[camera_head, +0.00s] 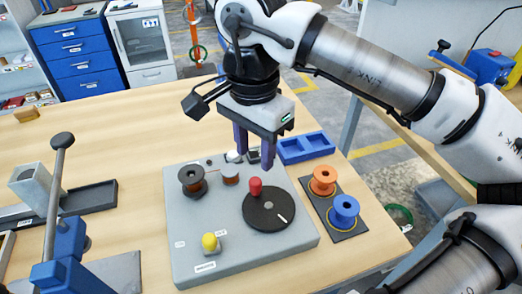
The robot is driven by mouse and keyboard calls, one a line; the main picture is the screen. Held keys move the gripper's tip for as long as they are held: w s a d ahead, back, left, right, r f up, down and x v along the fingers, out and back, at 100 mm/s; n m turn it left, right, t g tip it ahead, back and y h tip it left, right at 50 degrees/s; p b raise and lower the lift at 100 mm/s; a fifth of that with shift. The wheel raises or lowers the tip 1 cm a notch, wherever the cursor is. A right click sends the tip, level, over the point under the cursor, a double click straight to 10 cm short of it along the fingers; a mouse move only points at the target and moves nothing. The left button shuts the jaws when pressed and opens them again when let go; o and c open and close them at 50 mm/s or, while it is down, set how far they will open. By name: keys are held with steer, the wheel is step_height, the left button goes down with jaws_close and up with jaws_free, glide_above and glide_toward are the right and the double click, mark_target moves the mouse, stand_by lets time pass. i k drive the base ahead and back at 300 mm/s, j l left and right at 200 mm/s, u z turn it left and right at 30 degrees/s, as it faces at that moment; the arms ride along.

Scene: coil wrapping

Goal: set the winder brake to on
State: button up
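The winder (246,256) is a grey board on the wooden table. Its likely brake is a small lever with a yellow knob (209,242) near the front left of the board. The knob sits close to a small label on its right (221,232); another label (180,244) lies farther left. The lettering is too small to read surely. My gripper (254,156) points down over the back of the board, behind and to the right of the yellow knob. Its dark purple fingers are apart, with nothing visibly held.
A black disc (269,212) with a red upright knob (255,187) is right of the brake. A dark spool (192,181) stands behind it. Orange (324,178) and blue (344,210) spools stand on the right. A blue tray (305,147) is behind. A tall lever press (62,245) stands left.

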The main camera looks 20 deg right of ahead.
mark_target(211, 246)
steer(key=k, duration=1)
